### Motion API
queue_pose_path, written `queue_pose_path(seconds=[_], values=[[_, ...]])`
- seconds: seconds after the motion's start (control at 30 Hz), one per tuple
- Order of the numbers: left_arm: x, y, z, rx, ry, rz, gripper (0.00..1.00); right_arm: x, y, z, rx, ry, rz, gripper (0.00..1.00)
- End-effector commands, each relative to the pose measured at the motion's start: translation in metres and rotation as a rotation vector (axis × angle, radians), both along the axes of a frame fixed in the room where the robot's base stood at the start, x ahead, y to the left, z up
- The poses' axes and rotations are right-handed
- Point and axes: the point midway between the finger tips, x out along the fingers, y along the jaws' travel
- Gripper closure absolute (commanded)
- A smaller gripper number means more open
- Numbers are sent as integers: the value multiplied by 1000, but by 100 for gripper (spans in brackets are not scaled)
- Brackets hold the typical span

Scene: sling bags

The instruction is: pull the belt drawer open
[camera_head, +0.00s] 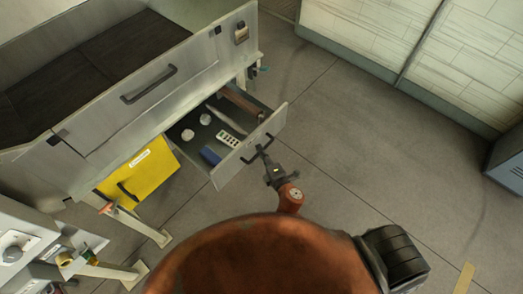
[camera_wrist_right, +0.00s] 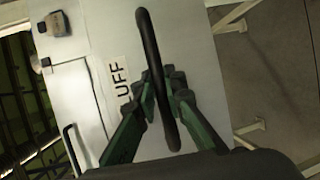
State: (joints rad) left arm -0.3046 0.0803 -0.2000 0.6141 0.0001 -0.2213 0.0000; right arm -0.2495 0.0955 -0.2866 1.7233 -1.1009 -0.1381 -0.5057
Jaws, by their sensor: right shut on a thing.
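A grey drawer (camera_head: 223,174) under the workbench stands pulled out, and its inside shows in the head view. My right gripper (camera_head: 265,157) is at its front, shut on the black bar handle (camera_head: 249,157). In the right wrist view the green fingers (camera_wrist_right: 163,98) are on both sides of the handle (camera_wrist_right: 149,45). A label beside the handle shows the letters "UFF" (camera_wrist_right: 123,82); I cannot read "belt" on this drawer. My left gripper is not in view.
The drawer holds a white strip (camera_head: 228,139), a blue item (camera_head: 210,156) and round pale items. A yellow drawer (camera_head: 146,178) is to its left. A wide grey drawer front (camera_head: 175,85) is above. Floor (camera_head: 370,150) to the right is clear; a blue-grey cabinet (camera_head: 508,165) stands far right.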

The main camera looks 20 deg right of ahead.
Motion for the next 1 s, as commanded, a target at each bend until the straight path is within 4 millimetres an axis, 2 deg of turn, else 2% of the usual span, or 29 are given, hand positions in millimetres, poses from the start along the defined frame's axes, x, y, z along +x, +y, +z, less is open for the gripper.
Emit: queue_pose_path(seconds=[0.1, 0.13, 0.37, 0.73, 0.87, 1.0], values=[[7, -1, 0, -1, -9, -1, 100, 0, 1, 0, 0, 0, 2, 100], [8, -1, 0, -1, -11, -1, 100, 0, 1, 0, 0, 0, 2, 88], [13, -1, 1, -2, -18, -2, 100, 0, 0, 0, 1, 0, 1, 72], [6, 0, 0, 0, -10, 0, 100, -6, -1, 0, 1, 2, -1, 71], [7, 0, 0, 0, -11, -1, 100, -24, -3, 3, 0, 3, -1, 71], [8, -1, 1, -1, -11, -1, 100, -53, -6, 9, 2, 3, -2, 71]])
